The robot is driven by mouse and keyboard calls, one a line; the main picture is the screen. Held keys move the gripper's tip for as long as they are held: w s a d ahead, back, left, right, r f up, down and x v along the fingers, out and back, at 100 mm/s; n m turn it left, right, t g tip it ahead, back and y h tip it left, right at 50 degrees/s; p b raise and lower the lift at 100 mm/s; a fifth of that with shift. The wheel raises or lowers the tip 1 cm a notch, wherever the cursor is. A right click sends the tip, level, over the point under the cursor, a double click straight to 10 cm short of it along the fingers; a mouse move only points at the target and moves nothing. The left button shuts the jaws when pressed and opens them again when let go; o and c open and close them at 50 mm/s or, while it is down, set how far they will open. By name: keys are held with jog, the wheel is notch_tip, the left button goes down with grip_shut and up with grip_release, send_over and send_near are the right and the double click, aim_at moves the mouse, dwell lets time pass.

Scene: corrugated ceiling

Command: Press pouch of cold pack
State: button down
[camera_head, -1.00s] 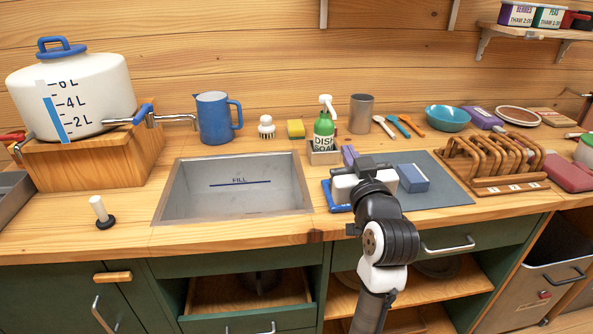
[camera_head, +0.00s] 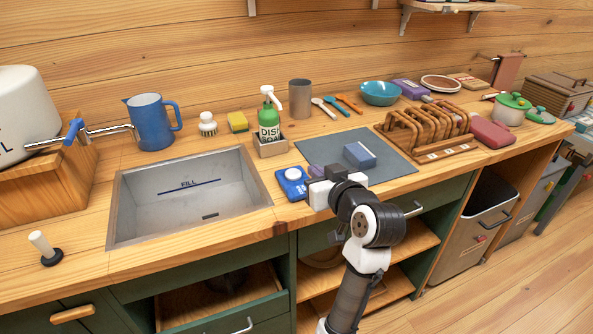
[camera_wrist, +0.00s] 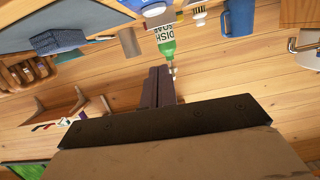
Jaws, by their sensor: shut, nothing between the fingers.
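A flat blue pack with a white round spot (camera_head: 291,176), which looks like the cold pack, lies on the counter just right of the sink, at the left edge of the grey mat (camera_head: 390,160). My gripper (camera_head: 316,171) is directly right of it, close beside it, and partly hides that side. I cannot tell if they touch.
A blue block (camera_head: 360,155) lies on the mat behind my gripper. The soap bottle (camera_head: 269,122) stands in a holder behind the pack. The sink (camera_head: 190,190) is left, and the wooden rack (camera_head: 425,130) is right.

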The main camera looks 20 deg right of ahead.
jog(key=p, duration=0.3)
send_over(298, 181)
jog(key=shift+s+f, duration=0.2)
jog(key=shift+f, duration=0.3)
jog(key=shift+s+f, duration=0.2)
jog(key=shift+f, duration=0.25)
jog(key=f, duration=0.3)
jog(key=shift+w+f, duration=0.15)
jog(key=shift+w, duration=0.15)
jog(key=shift+f+p, duration=0.3)
jog(key=shift+f, duration=0.25)
